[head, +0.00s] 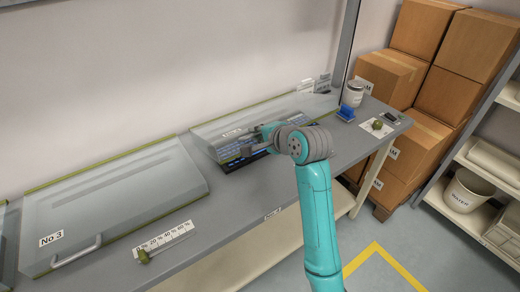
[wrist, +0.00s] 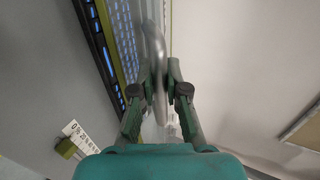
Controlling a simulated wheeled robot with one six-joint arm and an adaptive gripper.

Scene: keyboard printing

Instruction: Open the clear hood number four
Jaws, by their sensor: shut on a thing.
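The clear hood number four (head: 225,124) is in the middle of the bench in the head view. A dark keyboard with blue-lit keys (head: 242,158) shows at and below the hood's front edge, which seems somewhat raised. The keyboard also shows at the left of the wrist view (wrist: 101,45). My gripper (head: 264,132) is at the hood's front. In the wrist view my gripper (wrist: 160,84) is shut on the grey hood handle (wrist: 153,42), which runs between the fingers.
A closed hood labelled No 3 (head: 115,195) with its own handle (head: 76,252) stands to the left. A jar (head: 352,94) and a blue item (head: 346,112) stand at the right. Boxes (head: 390,78) are stacked beyond.

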